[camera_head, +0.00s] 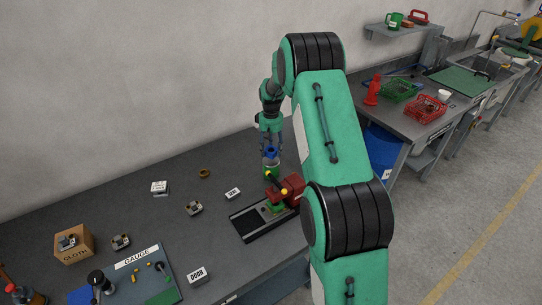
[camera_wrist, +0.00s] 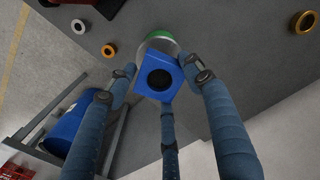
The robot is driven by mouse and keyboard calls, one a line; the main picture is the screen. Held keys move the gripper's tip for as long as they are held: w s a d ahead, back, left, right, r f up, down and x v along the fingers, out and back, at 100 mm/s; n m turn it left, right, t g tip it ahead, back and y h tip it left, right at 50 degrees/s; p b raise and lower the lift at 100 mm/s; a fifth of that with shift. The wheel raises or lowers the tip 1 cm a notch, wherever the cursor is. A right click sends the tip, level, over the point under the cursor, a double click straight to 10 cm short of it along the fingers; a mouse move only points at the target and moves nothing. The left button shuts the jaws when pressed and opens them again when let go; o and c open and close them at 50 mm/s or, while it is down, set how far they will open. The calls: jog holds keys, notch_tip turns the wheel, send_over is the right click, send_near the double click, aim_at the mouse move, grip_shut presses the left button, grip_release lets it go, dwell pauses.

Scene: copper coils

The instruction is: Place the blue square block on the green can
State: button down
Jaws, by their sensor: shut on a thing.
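The blue square block (camera_wrist: 158,76), with a round dark hole, is held between the fingers of my gripper (camera_wrist: 162,70) in the wrist view. In the head view the blue block (camera_head: 270,154) is at the tip of my gripper (camera_head: 270,150), above the workbench. A green, grey-rimmed round thing, seemingly the green can (camera_wrist: 159,36), shows behind the block in the wrist view, partly hidden by it. In the head view a green patch (camera_head: 269,172) lies just below the block. I cannot tell whether block and can touch.
A red machine part (camera_head: 293,187) stands close beside the gripper, with a black tray (camera_head: 250,222) in front. Small rings lie around, such as an orange ring (camera_wrist: 303,21). A cardboard box (camera_head: 74,243) stands at far left. The bench's back middle is mostly clear.

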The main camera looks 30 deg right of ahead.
aim_at(271, 151)
jog(key=shift+f, duration=1.85)
jog(key=shift+f, duration=0.1)
jog(key=c, duration=0.8)
grip_release()
jog(key=shift+o, duration=0.2)
notch_tip(271, 151, up, 12)
jog(key=shift+r+p, duration=0.1)
jog(key=shift+p, duration=0.2)
